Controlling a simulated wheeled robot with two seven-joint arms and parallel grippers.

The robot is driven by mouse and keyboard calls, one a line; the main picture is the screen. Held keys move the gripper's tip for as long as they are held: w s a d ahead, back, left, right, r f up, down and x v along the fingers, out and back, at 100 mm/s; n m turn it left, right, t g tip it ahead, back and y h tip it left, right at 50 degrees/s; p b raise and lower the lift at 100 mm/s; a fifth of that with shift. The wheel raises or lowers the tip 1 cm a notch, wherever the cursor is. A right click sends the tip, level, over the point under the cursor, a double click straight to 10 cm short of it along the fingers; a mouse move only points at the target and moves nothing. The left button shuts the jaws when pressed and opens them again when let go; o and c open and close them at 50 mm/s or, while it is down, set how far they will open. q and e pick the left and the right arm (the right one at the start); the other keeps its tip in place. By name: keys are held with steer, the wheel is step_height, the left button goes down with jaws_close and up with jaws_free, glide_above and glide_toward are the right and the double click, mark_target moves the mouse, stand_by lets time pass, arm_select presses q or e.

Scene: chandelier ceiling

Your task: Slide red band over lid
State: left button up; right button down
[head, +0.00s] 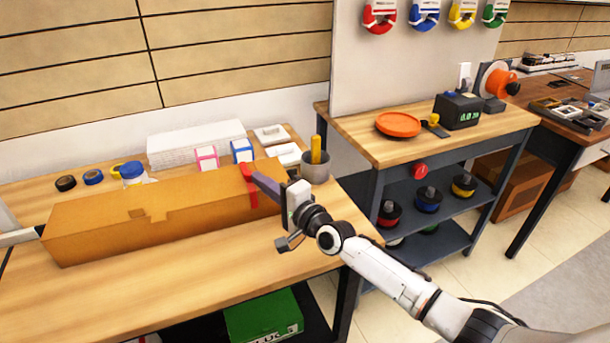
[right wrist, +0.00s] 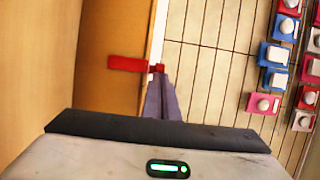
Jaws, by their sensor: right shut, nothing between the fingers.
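A long orange-brown carton (head: 160,225) with a closed lid lies on the wooden table. A red band (head: 250,194) lies over the top edge and down the front near its right end. In the right wrist view the red band (right wrist: 127,63) runs across the brown carton face (right wrist: 105,95) to its edge. My right gripper (head: 256,178) is shut and empty, its grey-purple fingers at the band by the carton's top edge. In the right wrist view the fingertips (right wrist: 158,76) are right at the band's end; I cannot tell whether they touch. My left gripper is not in view.
Behind the carton are a paper stack (head: 195,143), small pink and blue boxes (head: 241,151), tape rolls (head: 66,183) and a grey cup (head: 315,170) close to my right gripper. A shelf bench (head: 420,152) stands at right. The table front (head: 150,290) is clear.

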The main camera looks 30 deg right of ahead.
steer(key=d+b+v, duration=0.1)
steer(key=d+v, duration=0.1)
steer(key=v, duration=1.1)
steer(key=shift+w+d, duration=0.3)
steer(key=shift+w, duration=0.15)
